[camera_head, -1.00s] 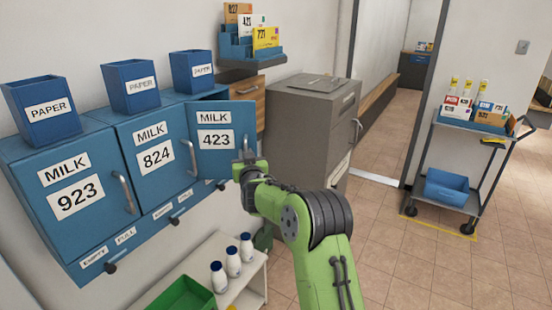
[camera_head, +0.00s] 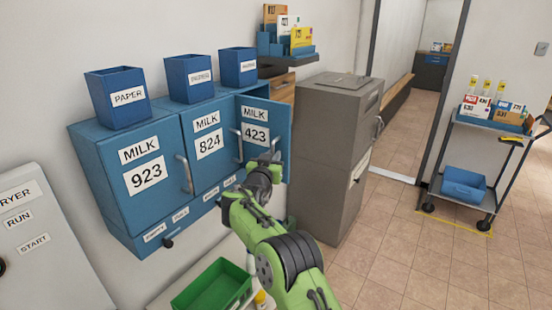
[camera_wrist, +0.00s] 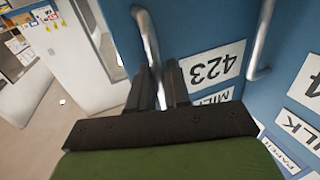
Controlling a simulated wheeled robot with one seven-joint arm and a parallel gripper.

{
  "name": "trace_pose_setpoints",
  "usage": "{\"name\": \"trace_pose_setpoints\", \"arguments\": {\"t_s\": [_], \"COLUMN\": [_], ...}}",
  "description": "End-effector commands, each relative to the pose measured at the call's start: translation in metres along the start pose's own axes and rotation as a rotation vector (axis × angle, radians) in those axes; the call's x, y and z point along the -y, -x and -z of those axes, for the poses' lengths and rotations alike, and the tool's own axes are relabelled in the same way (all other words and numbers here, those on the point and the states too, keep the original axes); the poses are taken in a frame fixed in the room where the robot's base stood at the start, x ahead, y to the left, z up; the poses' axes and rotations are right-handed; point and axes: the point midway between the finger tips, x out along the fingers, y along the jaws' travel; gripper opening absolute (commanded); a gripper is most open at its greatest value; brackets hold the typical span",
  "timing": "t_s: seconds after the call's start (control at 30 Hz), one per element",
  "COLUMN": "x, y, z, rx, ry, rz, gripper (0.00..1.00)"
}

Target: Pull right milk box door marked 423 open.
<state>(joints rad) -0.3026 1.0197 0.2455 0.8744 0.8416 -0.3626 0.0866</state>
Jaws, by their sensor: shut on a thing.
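The right milk box door marked 423 (camera_head: 262,125) is blue and stands partly open, swung out from the cabinet with its left side at the hinge. It fills much of the wrist view (camera_wrist: 215,90). My gripper (camera_head: 272,160) is at the right side of this door. In the wrist view my gripper (camera_wrist: 158,88) is shut on the door's curved metal handle (camera_wrist: 149,40), which passes between the two dark fingers.
Doors 824 (camera_head: 208,160) and 923 (camera_head: 130,195) look closed; 824's handle (camera_wrist: 262,40) is near door 423. Blue paper bins (camera_head: 117,97) stand on top. A grey cabinet (camera_head: 330,150) is close on the right. A green crate (camera_head: 212,290) sits below.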

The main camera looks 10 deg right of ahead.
Motion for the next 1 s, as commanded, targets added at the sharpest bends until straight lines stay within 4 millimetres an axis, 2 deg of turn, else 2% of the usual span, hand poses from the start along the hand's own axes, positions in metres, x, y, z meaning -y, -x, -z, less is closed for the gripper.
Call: {"name": "trace_pose_setpoints", "arguments": {"t_s": [0.37,0.4,0.5,0.83,1.0], "x": [0.002,0.002,0.002,0.002,0.003], "y": [0.001,0.001,0.0,0.004,0.03], "z": [-0.001,-0.001,-0.001,-0.001,-0.001], "rx": [0.002,0.002,0.002,0.002,0.001], "ry": [-0.001,-0.001,-0.001,-0.001,0.003], "rz": [0.006,0.006,0.005,0.004,0.008], "gripper": [0.0,0.19,0.31,0.31,0.31]}}
